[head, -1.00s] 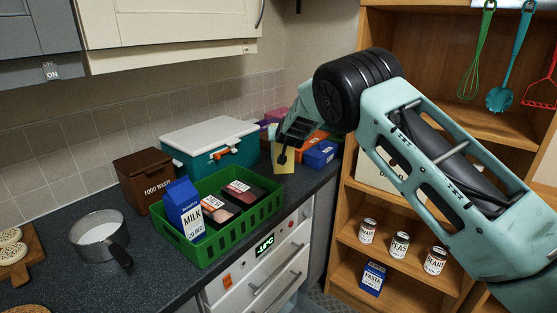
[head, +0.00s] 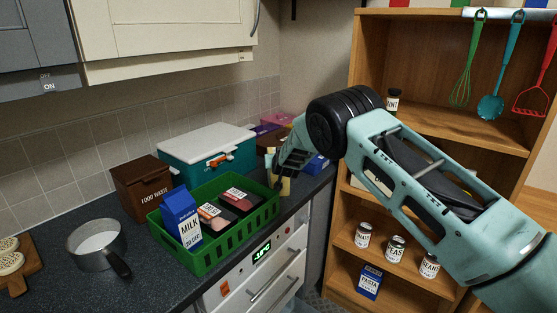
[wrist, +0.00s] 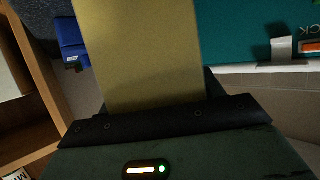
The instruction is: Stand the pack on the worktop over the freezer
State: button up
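A plain yellow pack (head: 286,187) is in my gripper (head: 283,172), behind the right end of the green crate. In the wrist view the pack (wrist: 140,50) fills the middle, and my gripper (wrist: 160,118) is shut on it. The fingers and arm hide part of the pack in the head view. I cannot tell whether its lower end touches the worktop. The freezer (head: 258,277), a white front with a lit display, is below the dark worktop (head: 165,292). The green crate (head: 207,262) stands on the worktop above it.
The crate holds a milk carton (head: 181,218) and dark packs. Behind it are a teal cool box (head: 207,155) and a brown food-waste bin (head: 140,187). A saucepan (head: 95,245) is at left. A blue box (head: 318,165) lies beyond my gripper. Wooden shelves (head: 440,130) stand right.

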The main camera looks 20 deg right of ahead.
jog(key=o, duration=0.3)
jog(key=shift+r, duration=0.15)
jog(key=b+v, duration=0.3)
jog(key=v, duration=0.9)
jog(key=s+a+r+n+g+y, duration=0.2)
jog(key=s+a+g+y, duration=0.15)
jog(key=s+a, duration=0.6)
jog(key=s+a+r+n+g+y, duration=0.15)
jog(key=s+a+g, duration=0.3)
jog(key=s, duration=0.95)
jog(key=s+d+n+g+h, duration=0.1)
jog(key=s+d+n+g, duration=0.1)
jog(key=s, duration=1.2)
jog(key=s+d+n+g+h, duration=0.1)
jog(key=s+d+n+g, duration=0.1)
jog(key=s, duration=1.3)
jog(key=shift+s+d+n+g, duration=0.15)
jog(key=shift+n+g, duration=0.55)
jog(key=shift+n, duration=0.35)
